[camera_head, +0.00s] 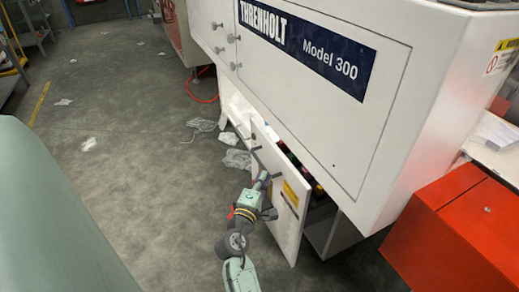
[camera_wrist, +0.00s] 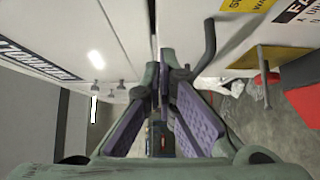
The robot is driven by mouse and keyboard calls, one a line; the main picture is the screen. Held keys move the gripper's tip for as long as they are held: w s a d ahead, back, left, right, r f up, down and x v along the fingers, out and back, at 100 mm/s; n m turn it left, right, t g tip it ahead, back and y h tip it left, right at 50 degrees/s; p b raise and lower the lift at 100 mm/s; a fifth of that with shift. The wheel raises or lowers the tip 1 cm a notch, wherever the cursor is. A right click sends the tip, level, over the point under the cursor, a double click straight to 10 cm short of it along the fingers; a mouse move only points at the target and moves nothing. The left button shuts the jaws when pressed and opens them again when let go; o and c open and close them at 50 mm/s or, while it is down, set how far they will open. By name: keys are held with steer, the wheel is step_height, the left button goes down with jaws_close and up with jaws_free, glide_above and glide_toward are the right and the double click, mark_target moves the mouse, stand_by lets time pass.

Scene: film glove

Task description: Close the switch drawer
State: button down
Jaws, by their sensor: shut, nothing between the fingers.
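The switch drawer (camera_head: 284,222) is a white front panel with a yellow label and dark handles, under the white machine. It stands out from the machine, with a dark gap behind its upper edge where dark and reddish contents partly show. My gripper (camera_head: 263,177) is at the outer face of this panel, near a dark handle; I cannot tell whether it touches. In the wrist view my gripper (camera_wrist: 163,72) is shut and empty, its purple-padded fingers meeting near a narrow gap. The drawer panel (camera_wrist: 222,38) and a curved dark handle are to the right there.
The white machine cabinet (camera_head: 300,110) with a blue sign overhangs the drawer. A red box (camera_head: 465,225) stands at the right. Crumpled clear film (camera_head: 238,159) and a red hose (camera_head: 203,98) lie on the floor to the left. The grey floor (camera_head: 140,190) left of my arm is mostly clear.

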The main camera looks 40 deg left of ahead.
mark_target(288, 167)
steer(key=shift+w+d+p, duration=0.15)
steer(key=shift+w+p, duration=0.25)
steer(key=shift+w, duration=1.15)
steer(key=shift+w+d+p, duration=0.15)
steer(key=shift+w+p, duration=0.2)
steer(key=shift+w, duration=1.15)
steer(key=shift+w, duration=0.1)
steer(key=w, duration=0.1)
steer(key=w+d, duration=0.1)
steer(key=w, duration=0.1)
steer(key=w+d+p, duration=0.1)
steer(key=shift+w, duration=0.2)
steer(key=shift+s+a, duration=0.1)
steer(key=shift+s, duration=0.05)
